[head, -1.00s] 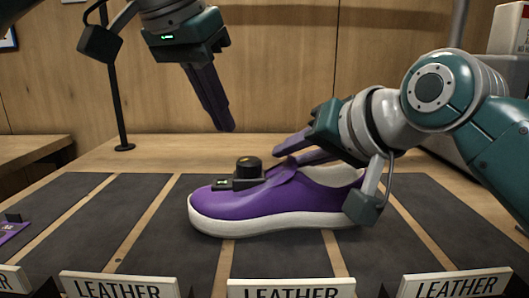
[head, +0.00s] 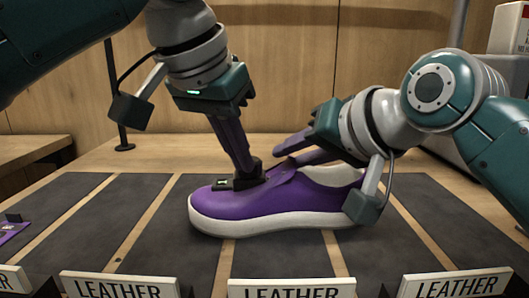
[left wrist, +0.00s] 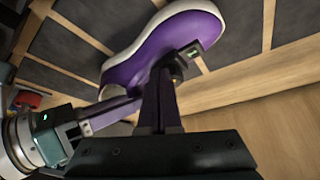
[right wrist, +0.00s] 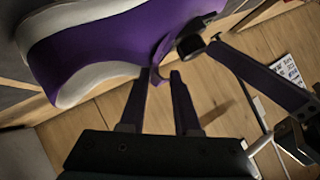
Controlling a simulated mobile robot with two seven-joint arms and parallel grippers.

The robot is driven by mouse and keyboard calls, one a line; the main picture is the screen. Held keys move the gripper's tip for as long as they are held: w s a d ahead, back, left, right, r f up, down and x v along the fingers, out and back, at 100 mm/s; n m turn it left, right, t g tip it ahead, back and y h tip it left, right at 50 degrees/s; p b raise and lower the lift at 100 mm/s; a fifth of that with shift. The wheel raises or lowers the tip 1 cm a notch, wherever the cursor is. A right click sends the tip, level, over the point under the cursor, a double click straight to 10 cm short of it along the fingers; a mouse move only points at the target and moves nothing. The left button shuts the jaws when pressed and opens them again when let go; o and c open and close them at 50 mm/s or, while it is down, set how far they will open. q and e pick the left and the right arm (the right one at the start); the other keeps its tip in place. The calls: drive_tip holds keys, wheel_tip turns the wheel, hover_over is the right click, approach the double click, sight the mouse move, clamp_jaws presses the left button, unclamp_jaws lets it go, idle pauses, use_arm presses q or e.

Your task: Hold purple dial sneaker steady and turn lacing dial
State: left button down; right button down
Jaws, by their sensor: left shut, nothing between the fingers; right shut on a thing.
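The purple sneaker (head: 235,207) with a white sole lies sole-down on a dark mat, toe to the left. Its black lacing dial (head: 255,166) sits on top, partly hidden by my left fingers. My left gripper (head: 247,166) points down from above with its fingers together, tips at the dial; contact is hard to judge. The dial also shows at those tips in the left wrist view (left wrist: 178,70). My right gripper (head: 279,157) reaches in from the right, shut on the sneaker's upper behind the dial. In the right wrist view, its fingertips (right wrist: 163,76) meet a purple flap.
Dark mats (head: 75,205) with wooden strips between them cover the table. LEATHER signs (head: 118,285) line the front edge. A small purple item (head: 10,232) lies at the far left.

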use_arm(q)
drive_tip(key=shift+f, duration=0.5)
drive_tip(key=shift+w, duration=0.4)
drive_tip(key=shift+w+a, duration=0.1)
drive_tip(key=shift+a, duration=0.2)
idle(0.5)
drive_tip(key=shift+w+a+r, duration=0.1)
drive_tip(key=shift+w+a, duration=0.1)
drive_tip(key=shift+a, duration=0.25)
drive_tip(key=shift+w+a, duration=0.25)
drive_tip(key=shift+w, duration=0.1)
idle(0.3)
